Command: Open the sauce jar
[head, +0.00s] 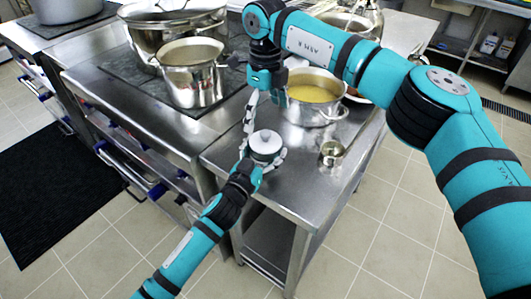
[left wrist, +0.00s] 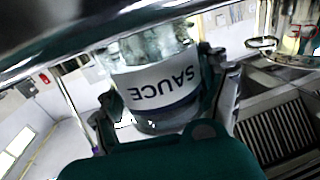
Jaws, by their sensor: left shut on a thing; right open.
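The sauce jar (left wrist: 158,85) is clear with a white label reading SAUCE, upside down in the left wrist view. In the head view its round, pale lid (head: 266,142) shows from above, on the jar near the table's left edge. My left gripper (head: 264,160) is shut around the jar body; its fingers (left wrist: 168,108) lie on both sides of the label in the left wrist view. My right gripper (head: 250,112) is open and empty, pointing down above and behind the lid, apart from it. Most of the jar body is hidden in the head view.
A pot of yellow soup (head: 314,96) stands behind the jar on the steel table (head: 312,185). A small metal cup (head: 332,153) stands to the right. Steel pots (head: 190,78) stand on the stove at left. The table's front is clear.

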